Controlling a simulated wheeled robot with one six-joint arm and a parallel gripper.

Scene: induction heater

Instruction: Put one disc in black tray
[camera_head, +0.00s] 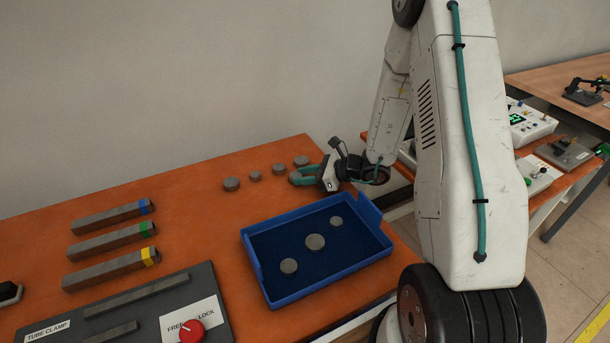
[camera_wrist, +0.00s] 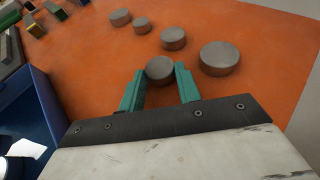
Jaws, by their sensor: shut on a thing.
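My gripper (camera_head: 296,179) is at the back right of the orange table, behind the blue tray. In the wrist view my gripper (camera_wrist: 160,88) has its teal fingers shut on a grey round disc (camera_wrist: 160,69). I cannot tell whether this disc is clear of the table; the fingers hide it in the head view. Several other discs stand in a row beyond it, the nearest being a larger disc (camera_wrist: 219,57). The row also shows in the head view, with one disc (camera_head: 231,184) at its left end. The tray (camera_head: 275,245) looks blue, not black, and holds three discs, one of them central (camera_head: 315,242).
Three grey bars with blue, green and yellow ends, such as the green-ended bar (camera_head: 112,241), lie at the left. A tube clamp panel (camera_head: 140,318) with a red knob (camera_head: 191,331) is at the front. Bare table lies between bars and tray.

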